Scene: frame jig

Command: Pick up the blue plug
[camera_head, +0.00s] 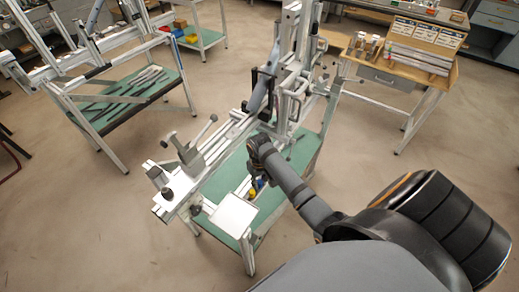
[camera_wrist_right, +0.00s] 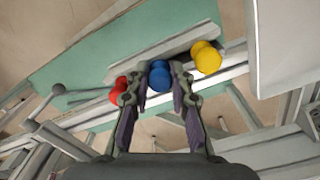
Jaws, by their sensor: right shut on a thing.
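The blue plug (camera_wrist_right: 160,75) is between the two fingertips of my right gripper (camera_wrist_right: 157,88) in the right wrist view. The fingers are closed on its sides, and its rounded end shows beyond them. A red plug (camera_wrist_right: 119,91) is just left of the left finger, and a yellow plug (camera_wrist_right: 206,57) is to the right of the right finger. In the head view my right gripper (camera_head: 257,181) is small and dark over the jig's green shelf, with the yellow plug (camera_head: 252,193) by it. My left gripper is not in view.
A pale square plate (camera_head: 233,215) is close by in front. A wooden side table (camera_head: 408,75) stands at the back right, and another green-shelved frame (camera_head: 125,98) at the left.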

